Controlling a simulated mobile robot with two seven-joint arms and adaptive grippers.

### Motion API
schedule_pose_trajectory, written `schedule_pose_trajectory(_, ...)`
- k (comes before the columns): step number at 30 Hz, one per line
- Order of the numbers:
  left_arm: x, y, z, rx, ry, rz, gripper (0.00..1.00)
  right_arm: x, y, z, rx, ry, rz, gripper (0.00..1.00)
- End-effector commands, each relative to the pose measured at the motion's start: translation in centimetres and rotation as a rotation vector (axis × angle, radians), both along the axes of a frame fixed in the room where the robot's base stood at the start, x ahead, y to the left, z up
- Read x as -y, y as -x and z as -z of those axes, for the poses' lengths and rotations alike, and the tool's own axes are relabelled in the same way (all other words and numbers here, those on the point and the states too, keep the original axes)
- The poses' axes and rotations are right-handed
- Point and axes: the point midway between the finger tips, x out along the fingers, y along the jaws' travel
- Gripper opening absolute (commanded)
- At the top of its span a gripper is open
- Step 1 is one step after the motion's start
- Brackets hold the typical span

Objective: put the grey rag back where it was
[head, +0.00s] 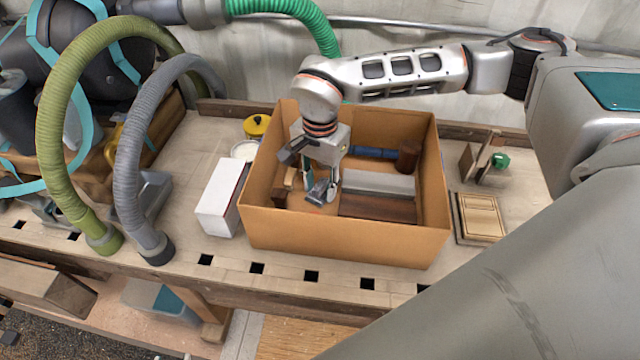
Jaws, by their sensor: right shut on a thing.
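My right gripper (320,188) reaches down into an open cardboard box (345,235) on the workbench, in its left half. It is shut on a small grey piece (317,191), which looks like the grey rag. The piece is low in the box, partly hidden by the fingers. I cannot tell whether it touches the box floor. My left gripper is not in view.
The box also holds a dark brown block (378,208), a grey bar (380,183), a blue cylinder (375,153) and a brown cylinder (408,156). A white box (218,208) stands left, a wooden panel (481,217) lies right. Hoses (130,150) rise at far left.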

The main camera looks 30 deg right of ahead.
Motion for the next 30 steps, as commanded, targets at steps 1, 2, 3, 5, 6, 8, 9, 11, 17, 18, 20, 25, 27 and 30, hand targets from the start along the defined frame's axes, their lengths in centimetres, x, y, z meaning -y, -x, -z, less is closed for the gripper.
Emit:
schedule_pose_trajectory(1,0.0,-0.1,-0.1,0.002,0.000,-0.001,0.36,0.0,0.0,0.0,0.000,0.000,0.000,0.11)
schedule_pose_trajectory(2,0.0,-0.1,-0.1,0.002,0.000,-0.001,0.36,0.0,0.0,0.0,0.000,0.000,0.000,0.11)
schedule_pose_trajectory(3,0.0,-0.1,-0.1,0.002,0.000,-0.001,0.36,0.0,0.0,0.0,0.000,0.000,0.000,0.11)
schedule_pose_trajectory(5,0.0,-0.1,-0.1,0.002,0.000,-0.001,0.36,0.0,0.0,0.2,-0.001,0.001,0.000,0.11)
schedule_pose_trajectory(6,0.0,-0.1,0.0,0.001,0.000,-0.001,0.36,0.0,0.0,0.3,-0.001,0.001,0.000,0.11)
schedule_pose_trajectory(8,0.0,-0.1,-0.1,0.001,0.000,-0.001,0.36,0.0,0.0,0.3,-0.001,0.001,0.000,0.38)
schedule_pose_trajectory(9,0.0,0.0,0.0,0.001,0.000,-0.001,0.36,0.0,0.0,0.3,-0.001,0.001,0.000,0.38)
schedule_pose_trajectory(11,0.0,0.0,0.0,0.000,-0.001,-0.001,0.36,0.0,0.0,0.3,-0.001,0.001,0.000,0.38)
schedule_pose_trajectory(17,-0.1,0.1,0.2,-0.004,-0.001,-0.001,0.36,0.0,0.0,0.2,-0.001,0.001,0.000,0.38)
schedule_pose_trajectory(18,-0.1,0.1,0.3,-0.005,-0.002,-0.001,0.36,0.0,0.0,0.1,0.000,0.000,0.000,0.38)
schedule_pose_trajectory(20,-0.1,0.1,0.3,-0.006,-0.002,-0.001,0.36,0.0,0.0,-0.3,0.001,-0.001,0.000,0.38)
schedule_pose_trajectory(25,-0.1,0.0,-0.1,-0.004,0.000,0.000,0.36,0.0,-0.1,-2.9,0.006,0.000,0.000,0.38)
schedule_pose_trajectory(27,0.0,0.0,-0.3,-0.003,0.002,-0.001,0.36,0.0,-0.1,-4.4,0.004,0.000,0.001,0.38)
schedule_pose_trajectory(30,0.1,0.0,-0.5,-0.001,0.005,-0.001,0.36,0.0,-0.1,-6.6,0.005,0.001,0.001,0.38)
